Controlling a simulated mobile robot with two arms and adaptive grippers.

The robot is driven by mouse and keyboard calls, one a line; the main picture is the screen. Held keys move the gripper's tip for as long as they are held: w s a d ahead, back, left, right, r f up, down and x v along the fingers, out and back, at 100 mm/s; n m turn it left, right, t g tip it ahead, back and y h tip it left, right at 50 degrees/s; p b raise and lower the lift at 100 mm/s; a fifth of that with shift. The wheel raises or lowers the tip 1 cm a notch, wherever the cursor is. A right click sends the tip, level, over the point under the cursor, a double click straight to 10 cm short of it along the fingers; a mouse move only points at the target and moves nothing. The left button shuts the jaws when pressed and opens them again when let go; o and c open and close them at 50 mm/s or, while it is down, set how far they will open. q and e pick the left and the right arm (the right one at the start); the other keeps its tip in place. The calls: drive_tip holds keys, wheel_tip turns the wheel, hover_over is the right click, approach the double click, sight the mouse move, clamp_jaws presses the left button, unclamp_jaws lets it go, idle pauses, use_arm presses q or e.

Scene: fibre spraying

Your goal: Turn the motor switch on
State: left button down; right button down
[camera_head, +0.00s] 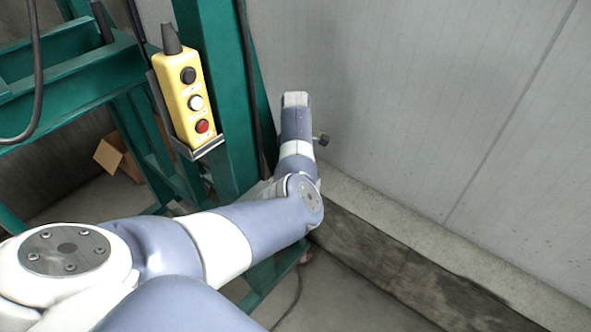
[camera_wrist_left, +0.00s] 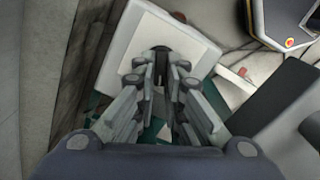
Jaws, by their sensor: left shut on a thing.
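In the left wrist view, a pale, light-grey box (camera_wrist_left: 125,45) lies ahead of my left gripper (camera_wrist_left: 160,80). A small dark upright part, which looks like the motor switch's handle (camera_wrist_left: 161,60), shows between the fingertips. The fingers are shut on it. Most of the handle is hidden by the fingers. In the head view, my left arm reaches from the lower left to beside the green frame, and its wrist hides the gripper and the box. My right gripper is in neither view.
A yellow control pendant (camera_head: 187,103) with black, white and red buttons hangs on the green frame (camera_head: 218,90). A pale panel wall (camera_head: 430,90) stands close on the right. A cardboard box (camera_head: 117,157) lies behind the frame. Some floor (camera_head: 340,290) is clear.

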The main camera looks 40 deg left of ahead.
use_arm(q)
drive_tip(key=m+p, duration=0.1)
drive_tip(key=m, duration=0.1)
drive_tip(key=shift+w+a+r+m+p, duration=0.15)
drive_tip(key=shift+r+m+p, duration=0.1)
drive_tip(key=shift+m+p, duration=0.15)
drive_tip(key=m+p, duration=0.1)
drive_tip(key=m, duration=0.2)
drive_tip(key=shift+w+m+p, duration=0.15)
drive_tip(key=shift+m+p, duration=0.15)
drive_tip(key=shift+p, duration=0.05)
drive_tip(key=m+p, duration=0.1)
drive_tip(key=m, duration=0.2)
drive_tip(key=shift+w, duration=0.15)
drive_tip(key=shift+w+f+m+p, duration=0.15)
drive_tip(key=shift+m+p, duration=0.3)
drive_tip(key=shift+m, duration=0.85)
drive_tip(key=c, duration=1.7)
unclamp_jaws()
drive_tip(key=shift+d, duration=0.2)
